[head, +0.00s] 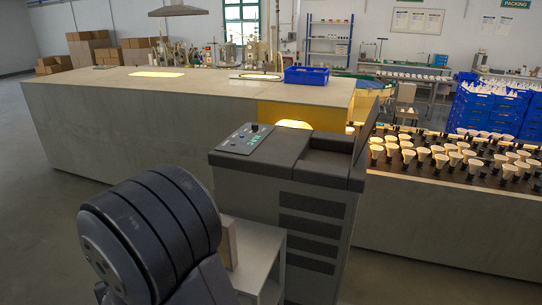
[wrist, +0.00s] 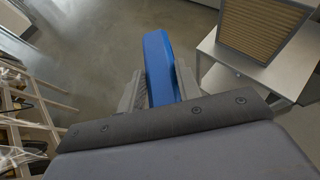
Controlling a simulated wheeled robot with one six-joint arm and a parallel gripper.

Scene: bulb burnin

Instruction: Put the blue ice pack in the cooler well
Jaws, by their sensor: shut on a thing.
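The blue ice pack (wrist: 157,52) is a long flat blue block in the wrist view, sticking out beyond my gripper (wrist: 160,82). My gripper is shut on it, with one grey finger along each side, and holds it above the grey floor. In the head view my dark arm link fills the lower left, and neither the gripper nor the ice pack shows. I cannot clearly pick out the cooler well in either view. A dark grey cabinet (head: 285,195) with a control panel (head: 245,138) stands ahead; the inside of any opening in its top is hidden.
A framed pleated filter (wrist: 262,28) stands on a small pale table (wrist: 222,75), partly hidden by my arm in the head view. A long counter (head: 110,120) carries a blue crate (head: 306,75). Rows of bulbs (head: 455,155) stand at right. Floor at left is clear.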

